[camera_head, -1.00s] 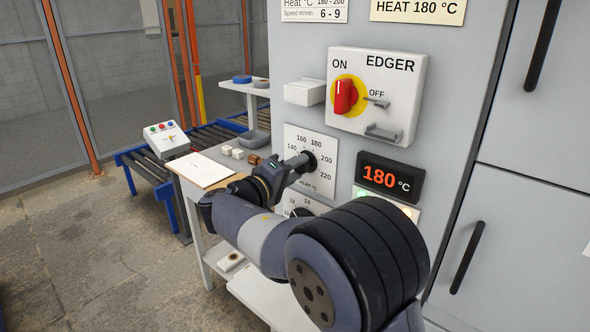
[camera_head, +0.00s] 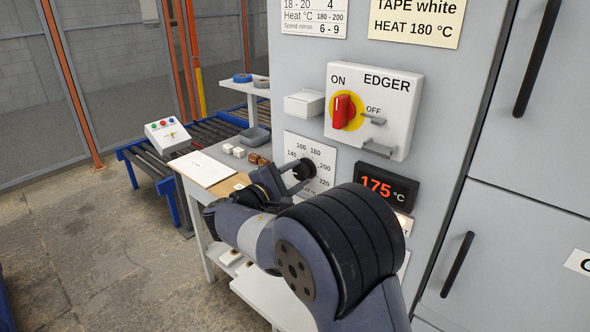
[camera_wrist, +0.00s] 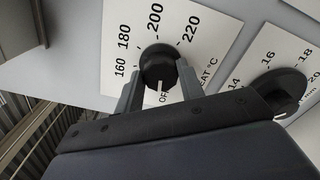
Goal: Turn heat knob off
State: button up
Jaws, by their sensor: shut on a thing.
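The heat knob (camera_head: 303,170) is a dark round knob on a white dial plate (camera_head: 325,155) marked with 160 to 220 and °C. In the wrist view the knob (camera_wrist: 158,63) sits between the two grey fingers of my gripper (camera_wrist: 160,78). My gripper (camera_head: 294,178) is shut on it. A white pointer mark on the knob faces the lettering OF, partly hidden, at the plate's lower side. The display (camera_head: 386,187) reads 175 °C in orange.
Above is the EDGER switch box (camera_head: 400,110) with a red handle (camera_head: 343,112) towards ON. A second dial (camera_wrist: 278,90) is beside the heat dial. A work table (camera_head: 203,168) and a roller conveyor (camera_head: 150,168) stand at left.

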jog(key=shift+n+p, duration=0.65)
jog(key=shift+n, duration=0.45)
jog(key=o, duration=1)
jog(key=b+v, duration=0.1)
jog(key=v, duration=0.9)
jog(key=shift+s+a+b, duration=0.3)
jog(key=shift+b, duration=0.1)
